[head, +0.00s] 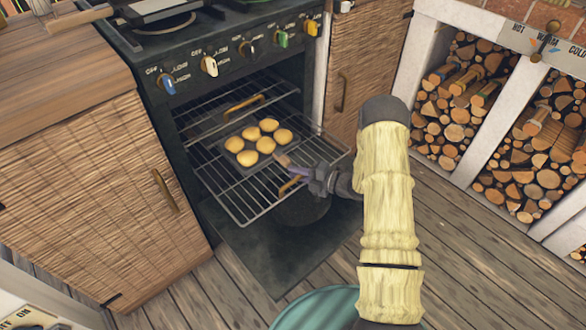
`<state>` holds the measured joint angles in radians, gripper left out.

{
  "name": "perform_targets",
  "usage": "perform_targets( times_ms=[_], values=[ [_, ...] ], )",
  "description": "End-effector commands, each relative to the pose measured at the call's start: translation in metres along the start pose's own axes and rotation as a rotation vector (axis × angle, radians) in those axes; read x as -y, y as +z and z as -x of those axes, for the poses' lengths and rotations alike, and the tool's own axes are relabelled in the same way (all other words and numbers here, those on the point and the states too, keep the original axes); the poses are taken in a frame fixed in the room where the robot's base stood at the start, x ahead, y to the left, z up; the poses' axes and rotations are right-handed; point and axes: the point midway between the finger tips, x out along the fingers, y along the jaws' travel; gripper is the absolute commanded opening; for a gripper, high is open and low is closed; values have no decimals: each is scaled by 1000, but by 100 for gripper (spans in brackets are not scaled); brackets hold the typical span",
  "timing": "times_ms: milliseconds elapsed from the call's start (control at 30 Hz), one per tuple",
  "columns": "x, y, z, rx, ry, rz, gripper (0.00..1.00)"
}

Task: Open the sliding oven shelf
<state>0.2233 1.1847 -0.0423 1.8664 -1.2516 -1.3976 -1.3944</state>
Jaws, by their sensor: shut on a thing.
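The black oven (240,55) stands open with its door (262,250) folded down. A lower wire shelf (237,207) is slid partly out over the door, with a dark tray of several golden buns (248,158) on it. An orange-brown handle (289,185) sits at this shelf's front edge. An upper wire shelf (203,128) with a similar handle (243,103) sits further back inside the oven. My gripper (296,171) is at the right end of the lower shelf's handle, shut on it. The exact finger contact is partly hidden by the gripper itself.
A wooden cabinet (85,190) stands close at the left, another (355,60) right of the oven. White cubbies (490,120) full of logs line the right side. A teal round thing (318,308) shows at the bottom. Plank floor (465,255) is clear at lower right.

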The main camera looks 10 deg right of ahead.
Motion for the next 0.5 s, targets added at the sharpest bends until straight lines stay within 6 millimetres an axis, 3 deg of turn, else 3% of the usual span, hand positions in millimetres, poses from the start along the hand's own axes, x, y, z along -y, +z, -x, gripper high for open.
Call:
perform_targets(
  times_ms=[267,300,333,500],
  values=[
    [1,1,1,1,-2,1,0],
    [1,1,1,1,-2,1,16],
    [1,1,1,1,-2,1,22],
    [0,0,0,-1,-1,1,23]
  ],
)
